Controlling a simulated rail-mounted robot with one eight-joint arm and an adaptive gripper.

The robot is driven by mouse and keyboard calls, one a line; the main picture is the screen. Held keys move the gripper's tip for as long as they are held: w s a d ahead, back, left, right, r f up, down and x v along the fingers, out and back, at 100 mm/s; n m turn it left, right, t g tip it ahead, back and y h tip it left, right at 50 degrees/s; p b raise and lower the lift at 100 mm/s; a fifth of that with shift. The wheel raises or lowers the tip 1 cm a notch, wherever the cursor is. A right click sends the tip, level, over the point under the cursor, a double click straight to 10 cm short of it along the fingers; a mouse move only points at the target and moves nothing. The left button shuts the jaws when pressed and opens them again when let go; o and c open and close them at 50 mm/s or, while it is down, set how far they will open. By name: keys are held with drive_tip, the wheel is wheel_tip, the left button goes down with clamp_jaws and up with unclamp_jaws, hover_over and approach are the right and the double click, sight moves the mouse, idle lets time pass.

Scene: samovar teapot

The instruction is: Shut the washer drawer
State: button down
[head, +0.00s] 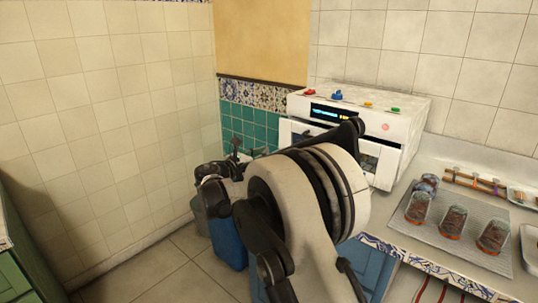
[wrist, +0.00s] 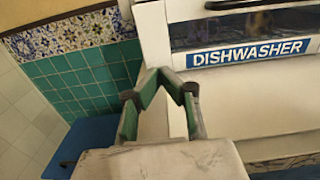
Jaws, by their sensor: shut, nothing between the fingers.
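The washer is a white countertop machine (head: 390,112) with coloured knobs on top and a lit display, at the back right in the head view. In the wrist view its white front (wrist: 245,95) fills the right side, with a dark window strip and a blue "DISHWASHER" label (wrist: 248,52). My gripper (wrist: 172,76) is shut and empty, with its fingertips meeting in front of the left part of the washer's front. I cannot tell whether they touch it. My arm hides much of the front in the head view, so how far the drawer stands out is unclear.
Several patterned glasses (head: 455,217) stand on a grey mat on the counter to the right. A blue bin (head: 228,240) stands on the floor below, beside the counter. Green-tiled wall (wrist: 85,80) is close left of my gripper. Open floor lies at left.

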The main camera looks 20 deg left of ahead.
sight(287, 140)
drive_tip(key=b+x, duration=0.2)
drive_tip(key=x, duration=0.8)
drive_tip(key=shift+w+d+f, duration=0.1)
drive_tip(key=shift+w+d, duration=0.1)
drive_tip(key=shift+w, duration=0.1)
drive_tip(key=shift+w+d, duration=0.15)
drive_tip(key=shift+w, duration=0.1)
drive_tip(key=shift+p+x, duration=0.35)
drive_tip(key=shift+x, duration=2.15)
